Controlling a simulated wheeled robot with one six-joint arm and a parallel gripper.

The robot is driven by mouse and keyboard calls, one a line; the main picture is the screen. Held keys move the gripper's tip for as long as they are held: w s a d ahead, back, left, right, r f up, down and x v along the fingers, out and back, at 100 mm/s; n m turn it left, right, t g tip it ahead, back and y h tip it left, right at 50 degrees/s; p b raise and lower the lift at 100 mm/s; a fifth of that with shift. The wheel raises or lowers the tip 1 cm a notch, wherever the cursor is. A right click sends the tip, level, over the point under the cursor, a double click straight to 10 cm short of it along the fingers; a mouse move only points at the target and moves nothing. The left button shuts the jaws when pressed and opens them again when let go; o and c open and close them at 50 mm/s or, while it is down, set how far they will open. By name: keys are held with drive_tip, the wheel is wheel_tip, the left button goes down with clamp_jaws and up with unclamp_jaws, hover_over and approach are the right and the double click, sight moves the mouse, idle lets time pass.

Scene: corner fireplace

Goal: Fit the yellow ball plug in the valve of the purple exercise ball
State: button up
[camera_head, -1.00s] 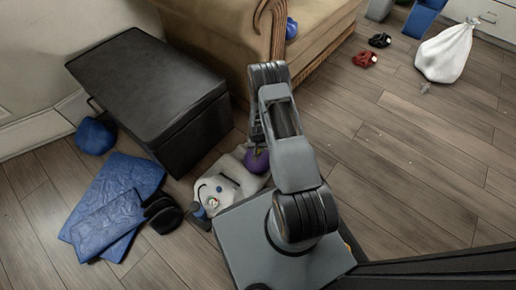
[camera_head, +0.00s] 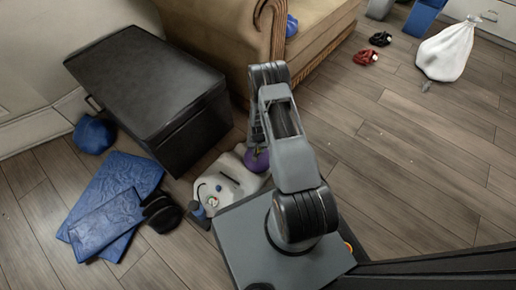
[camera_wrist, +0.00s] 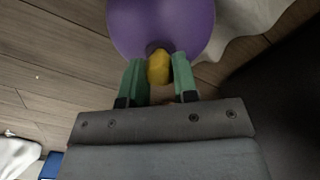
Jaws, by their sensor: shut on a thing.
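The purple exercise ball (camera_wrist: 160,22) fills the top of the wrist view. In the head view it shows partly (camera_head: 256,161), behind my arm and beside a white cushion-like thing. My gripper (camera_wrist: 158,64) is shut on the yellow ball plug (camera_wrist: 158,70), with a green fingertip on each side of it. The far end of the plug is at a dark round spot on the ball, apparently the valve (camera_wrist: 157,46). I cannot tell whether the plug is inside the valve or only against it.
A white cushion-like thing with a face (camera_head: 222,187) lies by my base. A dark chest (camera_head: 150,85) and blue folded mats (camera_head: 110,205) are to the left. A tan armchair (camera_head: 215,35) stands behind. Wood floor is open at the right, before a white bag (camera_head: 445,52).

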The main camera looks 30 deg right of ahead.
drive_tip(key=shift+f+b, duration=0.55)
drive_tip(key=shift+f, duration=0.15)
drive_tip(key=o, duration=0.9)
drive_tip(key=shift+r, duration=0.1)
wheel_tip(320, 180, up, 14)
drive_tip(key=p, duration=0.6)
